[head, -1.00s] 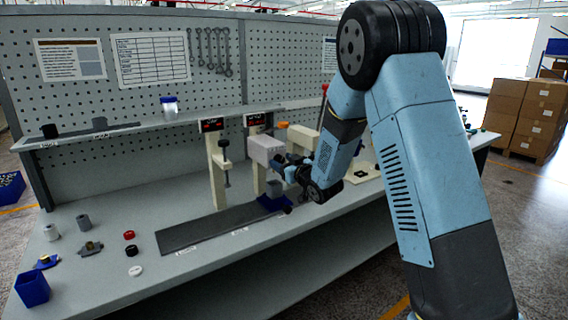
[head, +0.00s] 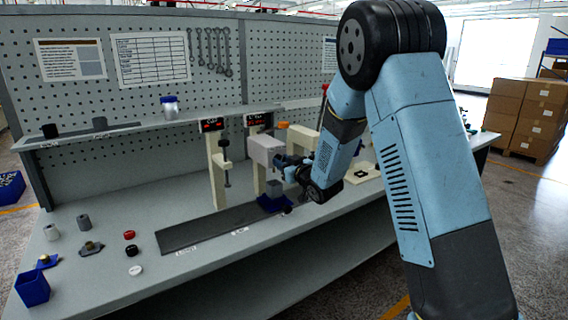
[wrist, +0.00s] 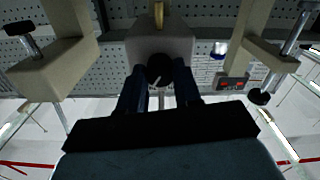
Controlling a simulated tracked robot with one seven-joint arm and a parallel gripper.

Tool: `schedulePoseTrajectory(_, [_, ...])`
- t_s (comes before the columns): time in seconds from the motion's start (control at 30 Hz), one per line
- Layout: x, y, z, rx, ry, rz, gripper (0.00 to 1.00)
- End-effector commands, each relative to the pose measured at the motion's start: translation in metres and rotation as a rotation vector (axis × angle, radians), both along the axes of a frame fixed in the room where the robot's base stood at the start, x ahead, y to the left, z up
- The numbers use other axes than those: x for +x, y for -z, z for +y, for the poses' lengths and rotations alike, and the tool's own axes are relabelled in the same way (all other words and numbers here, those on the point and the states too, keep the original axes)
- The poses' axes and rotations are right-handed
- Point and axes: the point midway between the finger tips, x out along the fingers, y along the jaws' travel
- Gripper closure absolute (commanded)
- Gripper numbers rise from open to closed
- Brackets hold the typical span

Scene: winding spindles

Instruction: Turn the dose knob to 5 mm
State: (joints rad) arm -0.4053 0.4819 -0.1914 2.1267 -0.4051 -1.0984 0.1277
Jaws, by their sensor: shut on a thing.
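The dose knob (wrist: 159,70) is a round black knob with a pale pointer line, on the front of a grey dispenser box. In the wrist view my gripper (wrist: 158,84) has its two dark blue fingers on either side of the knob and is shut on it. The pointer line slants; its scale value cannot be read. In the head view the grey box (head: 264,150) sits on a beige stand, and my gripper (head: 285,164) reaches its right side. The knob is hidden there by my gripper. A small display (head: 255,119) above is too small to read.
A second beige press stand (head: 217,170) stands left of the dispenser. A blue holder with a grey block (head: 273,201) sits below my gripper. A dark mat (head: 205,230) lies in front. Small parts and a blue bin (head: 32,288) are at the left.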

Motion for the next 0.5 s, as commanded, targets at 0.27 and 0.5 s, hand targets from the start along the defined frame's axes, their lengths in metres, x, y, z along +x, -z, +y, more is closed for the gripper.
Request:
schedulePoseTrajectory(0.27, [0.001, -0.0003, -0.0017, -0.09, 0.005, -0.061, 0.97])
schedulePoseTrajectory(0.5, [0.0007, -0.0002, -0.001, -0.254, 0.004, -0.171, 0.97])
